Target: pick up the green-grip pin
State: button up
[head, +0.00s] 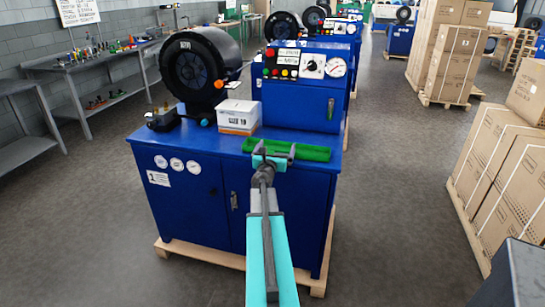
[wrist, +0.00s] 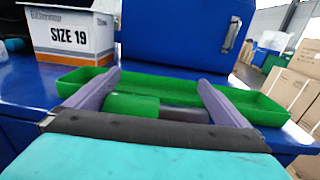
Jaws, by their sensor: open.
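The green-grip pin (wrist: 132,106) shows in the wrist view as a green cylinder with a dark grey shaft running to the right. It lies in the long green tray (wrist: 70,82), between my gripper's two fingers. The tray sits on the front of the blue cabinet top, and its rim also shows in the head view (head: 315,150). My gripper (wrist: 158,82) is open, with its fingers spread over the tray. In the head view my gripper (head: 274,153) is at the tray, and I cannot make out the pin there. The pin's near side is partly hidden by my gripper's body.
A white and brown "SIZE 19" box (head: 238,116) stands just left behind the tray. A blue control panel (head: 303,85) rises behind it, and a black crimper head (head: 200,68) stands at the left. Stacked cartons (head: 505,180) are at the right, with open floor between.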

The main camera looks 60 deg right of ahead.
jog(key=shift+c, duration=0.4)
jog(key=c, duration=1.1)
jog(key=shift+r, duration=0.1)
jog(key=shift+r, duration=0.1)
notch_tip(320, 180, up, 18)
jog(key=p, duration=0.5)
jog(key=shift+p, duration=0.3)
